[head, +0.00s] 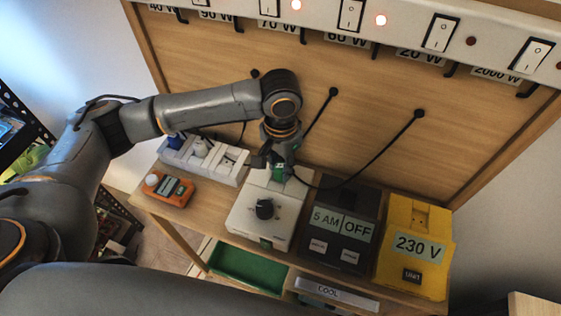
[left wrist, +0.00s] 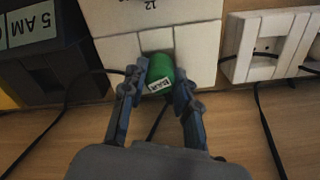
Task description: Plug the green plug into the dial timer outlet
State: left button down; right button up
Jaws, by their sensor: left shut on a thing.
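The green plug (head: 278,173) is between the fingers of my left gripper (head: 279,157), which is shut on it. In the left wrist view the green plug (left wrist: 160,70) carries a small white label and sits between both fingertips (left wrist: 156,88). The dial timer (head: 264,222) is a white box with a black knob. The plug is at the timer's outlet end; in the left wrist view it overlaps the recess in the white timer (left wrist: 122,47). The plug's pins are hidden, so I cannot tell how deep it sits. My right gripper is not in view.
A white power strip (head: 228,167) and an orange meter (head: 169,189) are left of the timer. A dark 5 AM/OFF timer (head: 341,229) and a yellow 230 V box (head: 415,248) stand to its right. Black cables hang from the wooden back panel (head: 300,110).

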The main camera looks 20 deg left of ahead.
pick_arm(q)
jog(key=shift+f, duration=0.35)
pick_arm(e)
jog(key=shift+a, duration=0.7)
pick_arm(q)
jog(key=c, duration=0.9)
grip_release()
jog(key=shift+r, duration=0.2)
notch_tip(320, 180, up, 7)
jog(key=shift+r, duration=0.1)
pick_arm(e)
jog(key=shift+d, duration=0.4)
